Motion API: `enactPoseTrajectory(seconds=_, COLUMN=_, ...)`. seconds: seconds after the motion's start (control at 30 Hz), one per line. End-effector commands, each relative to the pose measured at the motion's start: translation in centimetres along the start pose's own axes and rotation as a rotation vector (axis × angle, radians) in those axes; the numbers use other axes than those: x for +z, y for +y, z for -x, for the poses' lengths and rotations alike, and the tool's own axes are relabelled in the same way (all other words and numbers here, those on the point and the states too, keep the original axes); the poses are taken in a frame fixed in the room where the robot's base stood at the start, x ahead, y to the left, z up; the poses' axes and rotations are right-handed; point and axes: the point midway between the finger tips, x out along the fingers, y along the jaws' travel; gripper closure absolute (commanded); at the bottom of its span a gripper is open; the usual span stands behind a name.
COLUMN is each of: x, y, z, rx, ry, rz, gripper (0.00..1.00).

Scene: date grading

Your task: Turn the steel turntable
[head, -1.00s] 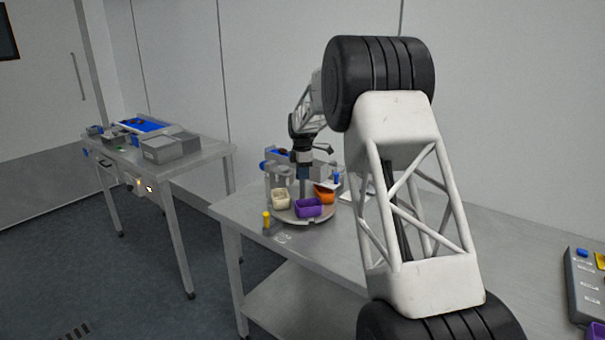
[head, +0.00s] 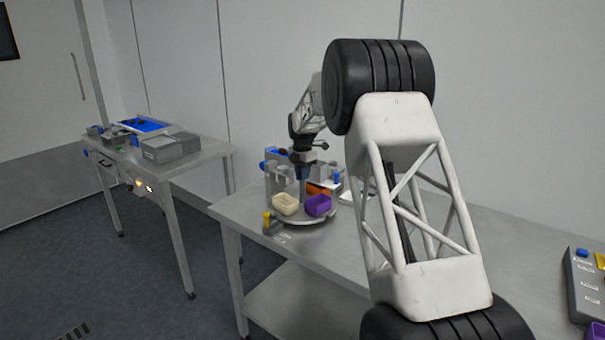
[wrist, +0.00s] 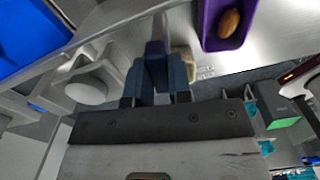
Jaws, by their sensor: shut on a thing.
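The steel turntable (head: 308,224) is a low round plate on the bench, carrying a cream bowl (head: 286,206), a purple bowl (head: 318,206) and an orange bowl (head: 317,188) partly hidden behind. My gripper (head: 303,181) points down over the middle of the turntable, behind the cream and purple bowls. In the wrist view its dark blue fingers (wrist: 156,62) are close together, shut on a part of the turntable that they mostly hide. The purple bowl (wrist: 229,28) there holds a brown date (wrist: 229,22). The cream bowl (wrist: 185,62) shows partly behind the fingers.
A yellow-topped post (head: 267,221) stands at the turntable's front left. Grey and blue equipment (head: 275,172) crowds behind it. A second table (head: 205,151) with a grey box stands at the left. Bare bench lies right of the turntable, partly hidden by my arm.

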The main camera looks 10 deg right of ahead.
Motion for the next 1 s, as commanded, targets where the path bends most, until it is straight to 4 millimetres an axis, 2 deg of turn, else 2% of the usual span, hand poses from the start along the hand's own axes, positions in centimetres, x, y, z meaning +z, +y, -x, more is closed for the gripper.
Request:
enactPoseTrajectory(seconds=0.4, x=-0.08, y=0.02, z=0.01, rx=0.000, ry=0.001, rz=0.153, gripper=1.00)
enactPoseTrajectory(seconds=1.0, x=-0.09, y=0.02, z=0.00, rx=-0.001, ry=0.001, rz=0.187, gripper=1.00)
